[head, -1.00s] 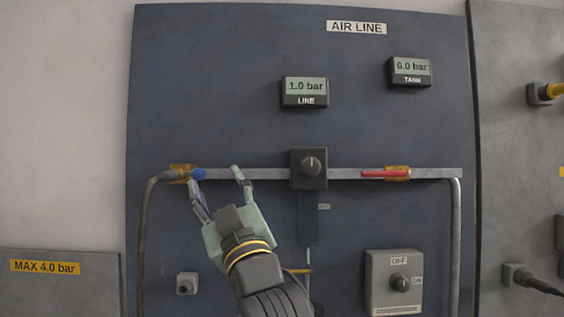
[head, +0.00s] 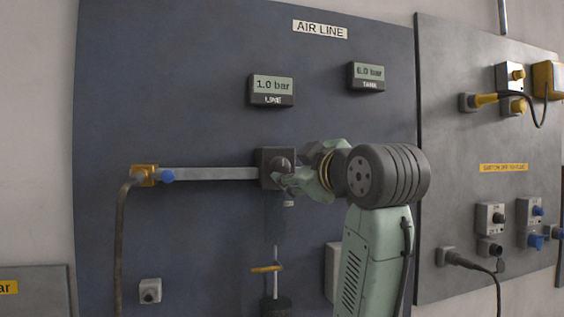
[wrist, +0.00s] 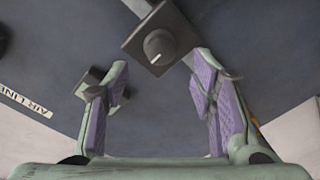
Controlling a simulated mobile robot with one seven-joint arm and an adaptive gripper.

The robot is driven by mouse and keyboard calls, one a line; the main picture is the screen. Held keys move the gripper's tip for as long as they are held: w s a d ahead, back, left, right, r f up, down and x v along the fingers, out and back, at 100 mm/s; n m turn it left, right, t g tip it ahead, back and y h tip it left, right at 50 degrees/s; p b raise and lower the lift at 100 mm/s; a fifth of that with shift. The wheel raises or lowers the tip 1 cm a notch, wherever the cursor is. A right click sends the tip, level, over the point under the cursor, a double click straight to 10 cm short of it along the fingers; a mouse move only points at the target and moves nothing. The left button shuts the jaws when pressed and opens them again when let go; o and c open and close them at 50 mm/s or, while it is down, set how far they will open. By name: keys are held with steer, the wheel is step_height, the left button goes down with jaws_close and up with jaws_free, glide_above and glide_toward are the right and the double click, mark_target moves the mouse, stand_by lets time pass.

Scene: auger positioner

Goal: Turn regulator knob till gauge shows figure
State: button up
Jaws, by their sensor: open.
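The regulator is a dark square block (head: 268,178) on the pipe, with a round knob (wrist: 160,47) whose white pointer mark shows in the wrist view. The LINE gauge (head: 271,90) above it reads 1.0 bar. The TANK gauge (head: 366,77) reads 6.0 bar. My gripper (wrist: 152,82) is open and empty, with purple-padded fingers apart. The knob lies just beyond the fingertips, roughly between their lines. In the head view my gripper (head: 283,178) is at the right of the regulator and partly covers the knob; contact cannot be told.
My arm hides the pipe's right part. A grey panel (head: 450,150) with sockets and cables stands at right.

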mark_target(283, 167)
steer(key=p+x, duration=0.2)
steer(key=x, duration=0.4)
steer(key=shift+w+a, duration=0.25)
steer(key=shift+w, duration=0.1)
steer(key=shift+c, duration=0.5)
steer(key=c, duration=1)
